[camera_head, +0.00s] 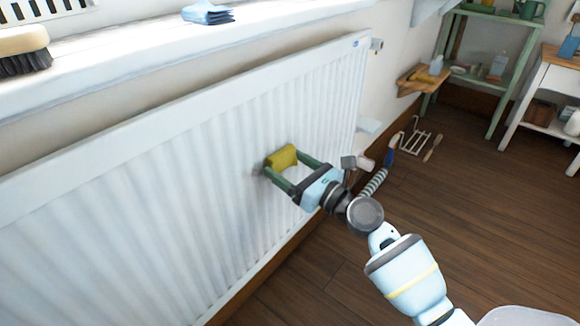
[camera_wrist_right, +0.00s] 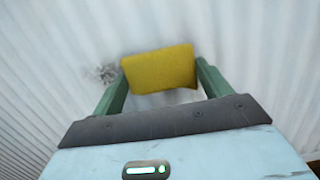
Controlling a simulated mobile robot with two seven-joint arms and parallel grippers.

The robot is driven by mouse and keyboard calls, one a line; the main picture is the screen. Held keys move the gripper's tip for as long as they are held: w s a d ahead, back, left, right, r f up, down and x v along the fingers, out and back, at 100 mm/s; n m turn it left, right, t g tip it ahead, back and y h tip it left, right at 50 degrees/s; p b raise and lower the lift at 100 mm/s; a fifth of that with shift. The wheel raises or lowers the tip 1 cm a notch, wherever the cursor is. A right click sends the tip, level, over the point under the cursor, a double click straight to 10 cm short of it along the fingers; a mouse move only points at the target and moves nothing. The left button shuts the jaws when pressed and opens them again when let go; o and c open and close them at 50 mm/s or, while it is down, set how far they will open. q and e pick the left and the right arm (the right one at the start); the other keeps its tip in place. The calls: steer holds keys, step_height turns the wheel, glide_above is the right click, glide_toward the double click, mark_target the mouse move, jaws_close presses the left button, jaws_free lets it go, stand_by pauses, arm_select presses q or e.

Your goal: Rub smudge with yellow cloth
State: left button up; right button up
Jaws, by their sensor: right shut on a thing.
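My right gripper (camera_head: 287,172) is shut on the folded yellow cloth (camera_head: 282,157), in front of the ribbed white radiator (camera_head: 215,130). In the right wrist view the cloth (camera_wrist_right: 158,69) sits between the two green fingers, close against the panel; I cannot tell whether it touches. A grey speckled smudge (camera_wrist_right: 103,73) shows on the radiator just left of the cloth in that view. My left gripper is not in view.
A brush (camera_head: 24,50) and a folded blue cloth (camera_head: 208,13) lie on the white sill above the radiator. A striped-handled tool (camera_head: 376,177) and a wire rack (camera_head: 412,140) are near the radiator's far end. Green shelves (camera_head: 490,60) stand at the back right. Wooden floor is open at right.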

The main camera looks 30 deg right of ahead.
mark_target(239, 186)
steer(key=shift+a+r, duration=0.1)
steer(key=shift+a, duration=0.05)
steer(key=shift+s+a+r+p, duration=0.1)
steer(key=shift+s+a+p, duration=0.15)
steer(key=shift+a, duration=0.2)
steer(key=shift+s+a+p, duration=0.1)
steer(key=shift+a+p, duration=0.2)
steer(key=shift+a, duration=0.15)
steer(key=shift+s+a+p, duration=0.35)
steer(key=shift+a, duration=0.5)
steer(key=shift+s+a+p, duration=0.3)
steer(key=shift+a+p, duration=0.1)
steer(key=shift+a, duration=0.35)
steer(key=shift+s+a+f+p, duration=0.1)
steer(key=shift+s+a+p, duration=0.1)
steer(key=shift+a, duration=0.3)
steer(key=shift+s+a+f+p, duration=0.1)
steer(key=shift+s+a+p, duration=0.05)
steer(key=shift+a, duration=0.35)
steer(key=shift+s+a+r+p, duration=0.1)
steer(key=shift+s+a+p, duration=0.05)
steer(key=shift+a, duration=0.3)
steer(key=shift+s+a+p, duration=0.1)
steer(key=shift+a+p, duration=0.05)
steer(key=shift+a, duration=0.25)
steer(key=shift+s+a, duration=0.15)
steer(key=shift+a, duration=0.35)
steer(key=shift+s+a, duration=0.15)
steer(key=shift+a, duration=0.35)
